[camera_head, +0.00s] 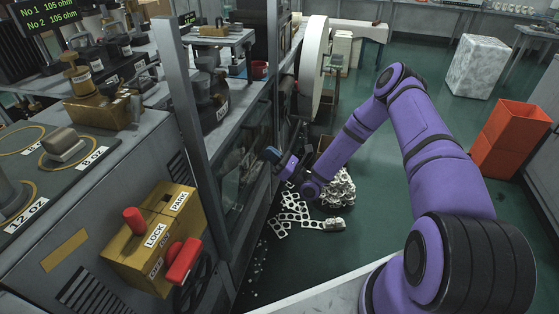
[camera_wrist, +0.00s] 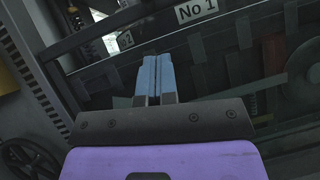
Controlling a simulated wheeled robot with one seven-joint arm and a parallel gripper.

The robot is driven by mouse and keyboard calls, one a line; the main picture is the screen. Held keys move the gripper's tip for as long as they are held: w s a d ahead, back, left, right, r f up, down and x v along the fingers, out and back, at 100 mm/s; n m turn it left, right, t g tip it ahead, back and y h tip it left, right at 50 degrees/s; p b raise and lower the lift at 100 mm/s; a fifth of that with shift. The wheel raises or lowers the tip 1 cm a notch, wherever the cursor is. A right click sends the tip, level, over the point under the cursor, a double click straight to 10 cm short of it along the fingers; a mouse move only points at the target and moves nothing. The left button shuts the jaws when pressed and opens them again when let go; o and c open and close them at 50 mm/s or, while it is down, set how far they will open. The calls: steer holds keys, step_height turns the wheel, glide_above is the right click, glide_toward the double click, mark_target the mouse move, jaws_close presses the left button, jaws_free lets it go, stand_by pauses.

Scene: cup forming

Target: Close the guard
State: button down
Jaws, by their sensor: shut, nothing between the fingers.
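The machine's front has a dark framed panel (camera_head: 243,165), seemingly the see-through guard, along the aisle side behind a grey upright post. Whether it stands open or closed I cannot tell. My gripper (camera_head: 270,154) is at the machine's aisle side, close to this front; contact cannot be made out. In the wrist view, my gripper (camera_wrist: 156,75) shows two blue fingers pressed together with nothing between them. Ahead of them is a dark slanted frame bar (camera_wrist: 90,32), with a "No 1" label (camera_wrist: 197,10) above right. No handle can be clearly made out.
A yellow control box (camera_head: 150,240) with red levers marked LOCK and PARK stands at the near left. White scrap webbing (camera_head: 295,212) lies on the floor below my arm. Orange bins (camera_head: 510,138) stand at the right. The green floor between is mostly clear.

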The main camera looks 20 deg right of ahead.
steer(key=w+a+r, duration=0.2)
steer(key=w+r, duration=0.1)
steer(key=r, duration=0.2)
steer(key=shift+a+r, duration=0.15)
steer(key=shift+r, duration=0.2)
steer(key=shift+w, duration=0.1)
step_height(320, 180, up, 36)
steer(key=shift+r, duration=0.25)
steer(key=shift+r, duration=0.1)
